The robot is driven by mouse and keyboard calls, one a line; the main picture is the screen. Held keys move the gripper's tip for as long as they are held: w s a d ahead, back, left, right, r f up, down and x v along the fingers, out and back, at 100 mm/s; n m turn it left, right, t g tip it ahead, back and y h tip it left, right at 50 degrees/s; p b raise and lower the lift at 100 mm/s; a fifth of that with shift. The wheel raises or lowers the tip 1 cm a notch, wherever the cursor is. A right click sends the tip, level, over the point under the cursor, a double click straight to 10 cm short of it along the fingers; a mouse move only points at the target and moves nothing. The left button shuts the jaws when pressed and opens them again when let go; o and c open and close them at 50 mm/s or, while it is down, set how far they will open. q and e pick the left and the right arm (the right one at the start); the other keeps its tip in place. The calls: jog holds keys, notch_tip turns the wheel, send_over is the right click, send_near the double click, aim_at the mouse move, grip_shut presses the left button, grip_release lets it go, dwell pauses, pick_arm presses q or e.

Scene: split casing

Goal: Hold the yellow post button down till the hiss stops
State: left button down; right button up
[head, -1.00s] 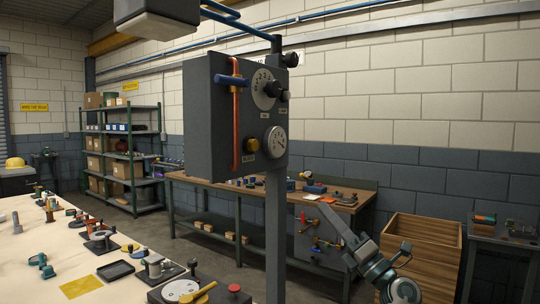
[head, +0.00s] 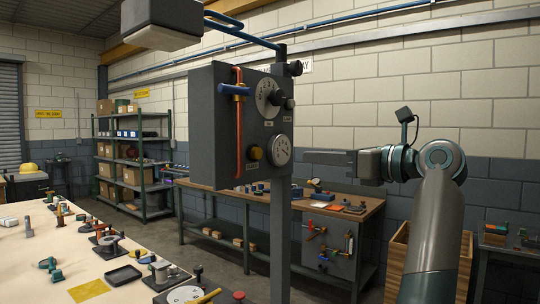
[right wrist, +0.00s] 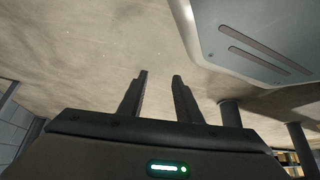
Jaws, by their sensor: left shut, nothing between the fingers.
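The grey post panel (head: 215,130) stands in the middle of the head view. Its yellow button (head: 256,153) sits low on the front face, above a small label and left of a round white gauge (head: 280,150). My left gripper (head: 308,157) is shut and empty, its fingers pointing left at about the button's height. Its tips show right of the gauge and the post, apart from the button in the picture. The button is uncovered; I cannot tell whether it is pressed. My right gripper (right wrist: 160,80) shows in the right wrist view, fingers apart with nothing between them, over bare floor.
The panel also bears a dial (head: 268,98), a red pipe (head: 239,130) and a blue lever (head: 234,90). A workbench (head: 340,212) stands behind the post. A pale table (head: 40,265) with several parts is at lower left. A wooden crate (head: 398,265) stands at right.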

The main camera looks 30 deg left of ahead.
aim_at(259, 153)
pick_arm(q)
jog(key=shift+a, duration=0.1)
